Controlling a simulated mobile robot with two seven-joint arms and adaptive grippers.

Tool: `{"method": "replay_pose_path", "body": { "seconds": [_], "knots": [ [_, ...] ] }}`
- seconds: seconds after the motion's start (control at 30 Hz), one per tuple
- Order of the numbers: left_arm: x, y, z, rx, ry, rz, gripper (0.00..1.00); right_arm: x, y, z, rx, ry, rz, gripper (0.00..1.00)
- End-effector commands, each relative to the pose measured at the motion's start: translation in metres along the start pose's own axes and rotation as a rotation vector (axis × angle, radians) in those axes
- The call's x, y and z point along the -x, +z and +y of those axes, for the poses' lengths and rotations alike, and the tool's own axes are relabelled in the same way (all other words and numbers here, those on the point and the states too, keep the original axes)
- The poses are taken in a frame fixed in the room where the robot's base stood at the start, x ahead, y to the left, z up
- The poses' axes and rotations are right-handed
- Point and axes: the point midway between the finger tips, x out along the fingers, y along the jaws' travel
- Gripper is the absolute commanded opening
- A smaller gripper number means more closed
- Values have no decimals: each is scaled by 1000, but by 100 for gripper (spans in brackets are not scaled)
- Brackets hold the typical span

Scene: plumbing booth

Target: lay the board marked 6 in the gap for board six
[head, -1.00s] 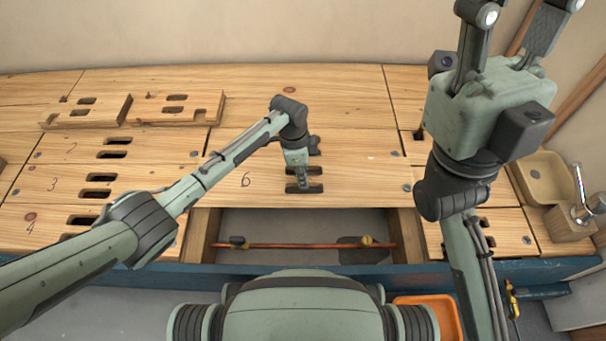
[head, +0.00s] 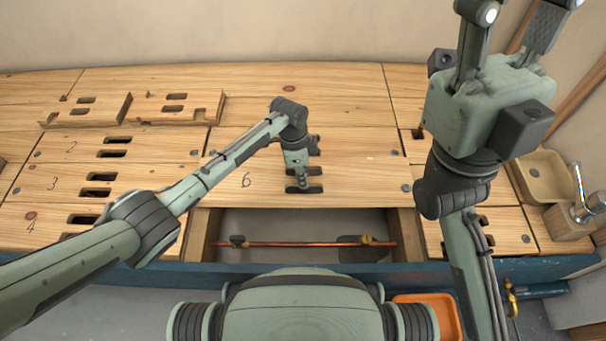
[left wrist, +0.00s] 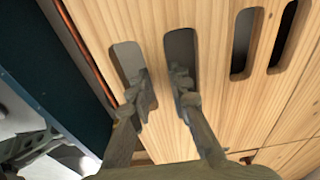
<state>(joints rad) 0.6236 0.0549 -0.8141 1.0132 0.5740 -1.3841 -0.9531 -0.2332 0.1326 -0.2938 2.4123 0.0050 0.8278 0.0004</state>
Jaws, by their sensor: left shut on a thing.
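The board marked 6 (head: 352,184) is a wide pale wooden plank lying flat in the middle column, with a pair of dark slots. My left gripper (head: 303,182) reaches down onto these slots. In the left wrist view its fingers (left wrist: 160,92) go into the two neighbouring slots, shut on the wood strip between them. An open gap (head: 300,226) lies along the near edge of the board, showing a copper pipe (head: 300,245) over a grey floor. I cannot tell whether the board rests or is slightly lifted. My right gripper (head: 512,30) is raised at the upper right, fingers spread and empty.
Numbered slotted boards (head: 60,182) cover the left side. Two loose notched boards (head: 150,108) lie at the back left. A tan basin (head: 545,178) with a tap stands at the right. An orange bin (head: 440,306) is on the floor in front.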

Motion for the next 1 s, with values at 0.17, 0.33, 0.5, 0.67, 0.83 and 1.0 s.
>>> {"method": "replay_pose_path", "body": {
  "seconds": [0.17, 0.33, 0.5, 0.67, 0.83, 1.0],
  "knots": [
    [-4, -1, -1, -1, -3, 3, 0, 3, 1, 0, 0, 0, 0, 40],
    [-8, 0, -1, -1, -4, 3, 0, 6, 1, 0, 0, 0, 0, 40],
    [-13, 0, -1, -1, -3, 3, 0, 8, 2, 0, 0, 0, 0, 40],
    [-18, 1, -1, -1, -3, 3, 0, 11, 2, -1, 0, 0, 0, 40],
    [-22, 2, -1, -1, -3, 3, 0, 13, 2, -1, 0, 0, 0, 40],
    [-23, 2, -1, -1, -3, 3, 0, 14, 2, -1, 0, 0, 0, 40]
  ]
}}
